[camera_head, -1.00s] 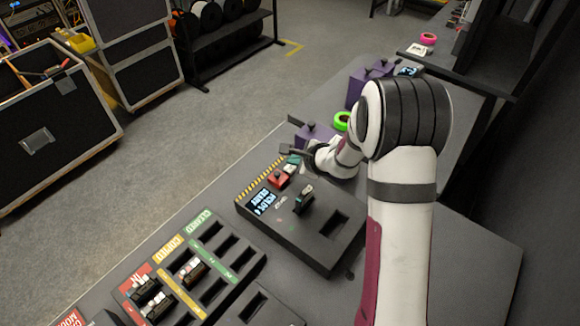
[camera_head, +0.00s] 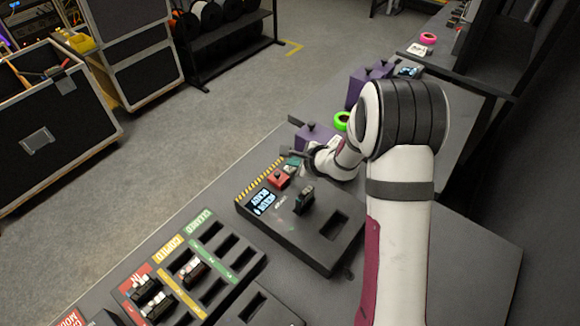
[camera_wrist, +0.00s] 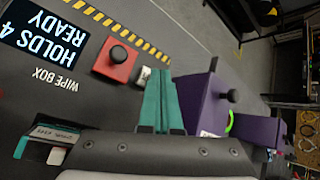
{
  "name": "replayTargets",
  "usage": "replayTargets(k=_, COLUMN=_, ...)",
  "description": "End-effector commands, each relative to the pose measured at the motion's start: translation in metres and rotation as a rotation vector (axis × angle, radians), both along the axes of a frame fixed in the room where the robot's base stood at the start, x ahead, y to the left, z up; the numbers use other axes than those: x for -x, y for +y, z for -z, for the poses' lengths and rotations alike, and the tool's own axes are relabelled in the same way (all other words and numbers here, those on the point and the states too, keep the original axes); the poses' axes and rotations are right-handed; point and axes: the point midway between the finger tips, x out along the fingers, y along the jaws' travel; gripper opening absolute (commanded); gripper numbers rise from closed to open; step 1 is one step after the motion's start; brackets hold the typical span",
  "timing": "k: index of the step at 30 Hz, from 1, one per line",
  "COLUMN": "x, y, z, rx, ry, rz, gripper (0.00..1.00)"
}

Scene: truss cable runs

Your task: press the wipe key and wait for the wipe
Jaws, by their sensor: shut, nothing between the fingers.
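The dark wipe box (camera_head: 312,238) sits on the bench. Its screen (camera_wrist: 45,38) reads "HOLDS 4 READY" in the wrist view. The wipe key (camera_wrist: 118,54) is a red block with a dark round button, near the striped edge; it also shows in the head view (camera_head: 279,179). A card with a teal end (camera_head: 304,200) stands in one of the box's slots; the other slot is empty. My gripper (camera_wrist: 161,100) is shut and empty, its teal fingers together just beside the red block. I cannot tell whether they touch it.
A tray (camera_head: 237,290) with red, yellow and green labelled columns holds several cards at the front left. Purple boxes (camera_head: 316,137) and a green tape roll (camera_head: 341,121) lie beyond my gripper. A pink roll (camera_head: 428,38) is farther back.

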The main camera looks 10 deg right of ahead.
Motion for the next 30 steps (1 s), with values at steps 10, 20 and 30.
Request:
replayTargets(k=10, x=-0.0002, y=-0.0002, z=0.0023, rx=-0.001, ry=-0.001, rz=0.001, gripper=0.0)
replayTargets(k=20, x=-0.0002, y=-0.0002, z=0.0055, rx=0.0, ry=0.0, rz=0.0, gripper=0.0)
replayTargets(k=30, x=-0.0001, y=-0.0001, z=0.0099, rx=-0.001, ry=0.0, rz=0.001, gripper=0.0)
